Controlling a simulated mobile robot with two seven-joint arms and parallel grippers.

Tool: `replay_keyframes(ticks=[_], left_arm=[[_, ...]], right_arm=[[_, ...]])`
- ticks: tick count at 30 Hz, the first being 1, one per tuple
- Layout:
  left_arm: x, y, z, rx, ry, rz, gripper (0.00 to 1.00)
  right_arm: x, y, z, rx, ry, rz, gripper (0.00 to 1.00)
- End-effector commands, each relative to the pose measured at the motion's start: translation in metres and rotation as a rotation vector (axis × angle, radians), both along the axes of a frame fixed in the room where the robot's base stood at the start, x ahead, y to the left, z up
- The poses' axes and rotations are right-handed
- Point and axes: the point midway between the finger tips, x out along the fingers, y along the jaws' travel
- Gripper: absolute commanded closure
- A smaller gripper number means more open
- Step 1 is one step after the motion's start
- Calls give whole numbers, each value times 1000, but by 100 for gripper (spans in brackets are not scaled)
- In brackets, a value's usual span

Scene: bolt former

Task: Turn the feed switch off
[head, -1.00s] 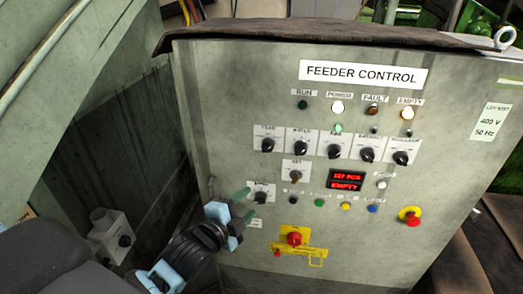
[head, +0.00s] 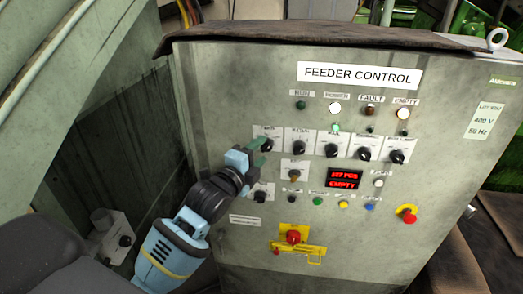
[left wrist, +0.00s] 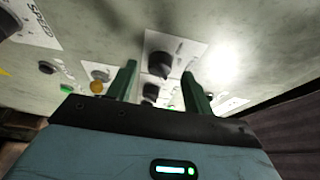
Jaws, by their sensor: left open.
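The feeder control panel (head: 225,110) is a grey-green cabinet front with a row of black rotary knobs on white plates. The leftmost knob (head: 268,146) has a small label that I cannot read surely as the feed switch. A lower-left knob (head: 260,196) sits on its own white plate. My left gripper (head: 262,153) is open and empty, its green fingers close to the leftmost upper knob. In the left wrist view, a black knob (left wrist: 160,62) shows between and beyond the fingers (left wrist: 160,85); contact is not clear. My right gripper is out of view.
Lamps, pushbuttons and a red display (head: 344,180) lie to the right of the gripper. A red switch on a yellow plate (head: 293,237) is below, and a red emergency button (head: 407,215) is at the right. A small grey box (head: 113,238) stands left.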

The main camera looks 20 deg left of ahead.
Motion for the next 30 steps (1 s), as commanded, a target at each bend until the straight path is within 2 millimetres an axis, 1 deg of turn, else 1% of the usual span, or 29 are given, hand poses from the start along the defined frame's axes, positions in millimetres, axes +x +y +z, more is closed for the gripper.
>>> replay_keyframes(ticks=[3, 6, 16, 17, 24, 27, 30], left_arm=[[11, -1, 1, -2, -2, 0, 49], [17, -2, 1, -1, -2, -1, 49], [20, -2, 0, -1, 0, -1, 49], [20, -2, 0, -1, 0, -1, 50], [19, -2, 0, -1, 0, -1, 81], [19, -2, 0, -1, 0, -1, 93], [19, -2, 0, -3, -1, -1, 93]], right_arm=[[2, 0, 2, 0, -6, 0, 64], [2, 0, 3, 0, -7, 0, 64], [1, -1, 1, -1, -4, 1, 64], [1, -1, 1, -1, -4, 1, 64], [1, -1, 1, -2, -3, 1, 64], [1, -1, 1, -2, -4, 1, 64], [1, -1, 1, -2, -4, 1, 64]])
